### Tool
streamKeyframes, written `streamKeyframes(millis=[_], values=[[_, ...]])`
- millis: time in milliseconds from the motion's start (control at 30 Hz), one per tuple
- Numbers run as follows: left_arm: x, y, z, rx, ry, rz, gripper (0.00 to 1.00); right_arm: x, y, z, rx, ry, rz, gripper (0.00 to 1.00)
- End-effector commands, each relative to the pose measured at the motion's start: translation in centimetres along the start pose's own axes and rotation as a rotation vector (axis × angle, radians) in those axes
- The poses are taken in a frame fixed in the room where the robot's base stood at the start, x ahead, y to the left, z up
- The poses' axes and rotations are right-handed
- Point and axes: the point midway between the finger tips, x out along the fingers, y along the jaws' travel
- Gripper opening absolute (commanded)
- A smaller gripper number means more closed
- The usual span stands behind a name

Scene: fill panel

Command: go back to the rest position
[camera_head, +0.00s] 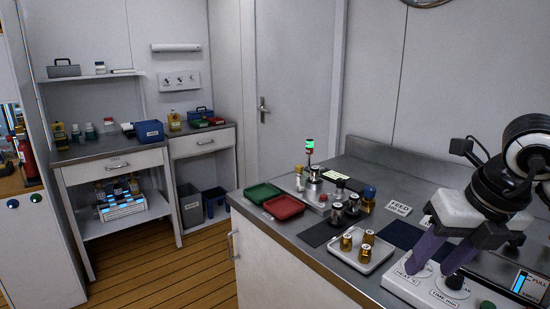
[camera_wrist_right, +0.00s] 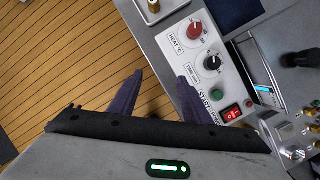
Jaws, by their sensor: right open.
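My right gripper (camera_head: 427,267) hangs in the right part of the head view, its two purple fingers pointing down over the white control panel (camera_head: 403,292). In the right wrist view the gripper (camera_wrist_right: 160,77) is open, with nothing between its fingers. That view shows the panel beside the right finger, with a red heat knob (camera_wrist_right: 195,31), a black time knob (camera_wrist_right: 212,63), a green start button (camera_wrist_right: 217,95) and a red switch (camera_wrist_right: 232,114). In the head view the fingers partly hide the panel. My left gripper is out of view.
A white tray (camera_head: 348,258) with several brass-coloured cylinders stands left of the panel. Red (camera_head: 284,207) and green (camera_head: 263,193) trays lie at the counter's left end. A gauge box (camera_head: 532,287) is at the right. The wooden floor (camera_head: 190,276) in front is clear.

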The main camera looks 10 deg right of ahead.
Motion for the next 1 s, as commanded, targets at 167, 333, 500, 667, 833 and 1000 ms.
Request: streamKeyframes(millis=[167,333,500,667,833,1000], values=[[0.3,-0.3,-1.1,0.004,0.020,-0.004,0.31,2.7,4.7,-2.0,-0.073,0.086,0.180,0.44],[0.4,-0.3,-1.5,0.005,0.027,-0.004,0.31,4.6,10.6,-4.9,-0.127,0.184,0.426,0.44],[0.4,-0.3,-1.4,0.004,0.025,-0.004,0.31,4.6,20.1,-9.6,-0.079,0.339,0.906,0.44],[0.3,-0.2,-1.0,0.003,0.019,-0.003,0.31,1.6,26.4,-9.4,0.269,0.421,1.439,0.44],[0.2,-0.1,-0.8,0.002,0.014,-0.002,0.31,4.6,25.0,-4.7,0.933,0.383,1.728,0.44],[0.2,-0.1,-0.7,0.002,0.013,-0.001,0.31,15.7,18.8,-4.6,1.671,0.282,1.621,0.44]])
